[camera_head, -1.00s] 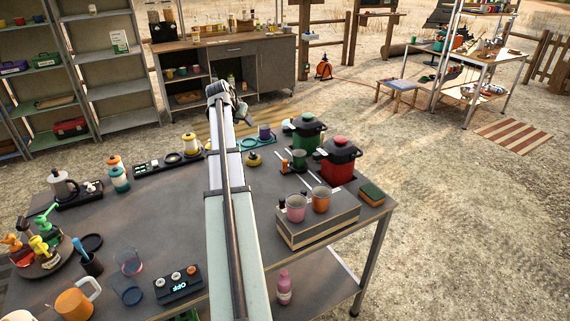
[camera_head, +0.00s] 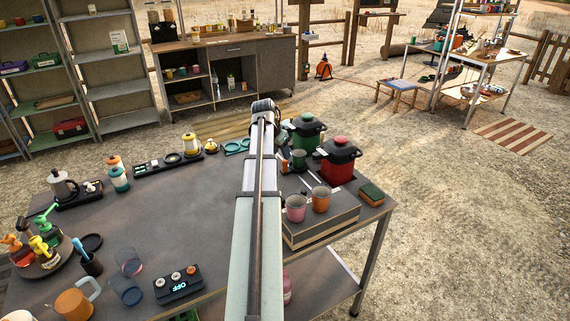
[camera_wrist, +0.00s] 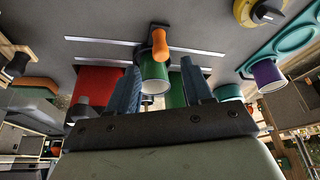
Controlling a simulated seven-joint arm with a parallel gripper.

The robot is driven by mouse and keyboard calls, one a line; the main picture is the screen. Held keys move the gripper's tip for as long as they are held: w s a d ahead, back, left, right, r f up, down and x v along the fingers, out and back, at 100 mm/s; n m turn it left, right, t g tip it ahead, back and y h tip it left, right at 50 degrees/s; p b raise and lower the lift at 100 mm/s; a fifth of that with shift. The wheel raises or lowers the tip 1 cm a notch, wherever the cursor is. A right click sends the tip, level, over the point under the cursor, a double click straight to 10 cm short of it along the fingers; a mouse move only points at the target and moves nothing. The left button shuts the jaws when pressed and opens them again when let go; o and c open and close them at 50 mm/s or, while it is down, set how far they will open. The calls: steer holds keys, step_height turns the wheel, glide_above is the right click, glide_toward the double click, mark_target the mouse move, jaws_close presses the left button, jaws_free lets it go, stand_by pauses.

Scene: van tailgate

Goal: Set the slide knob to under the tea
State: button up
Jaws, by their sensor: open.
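An orange slide knob (camera_wrist: 160,42) on a dark mount sits at a pale slide rail (camera_wrist: 190,50) in the wrist view. A green cup (camera_wrist: 155,74) is close to the knob and partly overlaps the space between my fingers; it also shows in the head view (camera_head: 299,158). My gripper (camera_wrist: 160,66) is open with nothing held, its two fingers spread to either side of the cup and knob in the picture. I cannot tell how far off they are. In the head view my arm hides the knob and the fingers. No tea marking is readable.
A green pot (camera_head: 308,136) and a red pot (camera_head: 339,163) stand just right of my arm's end. A purple cup (camera_wrist: 268,77) is at the wrist view's right.

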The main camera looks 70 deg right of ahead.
mark_target(284, 161)
steer(key=shift+x, duration=3.95)
steer(key=shift+c, duration=0.2)
jaws_close()
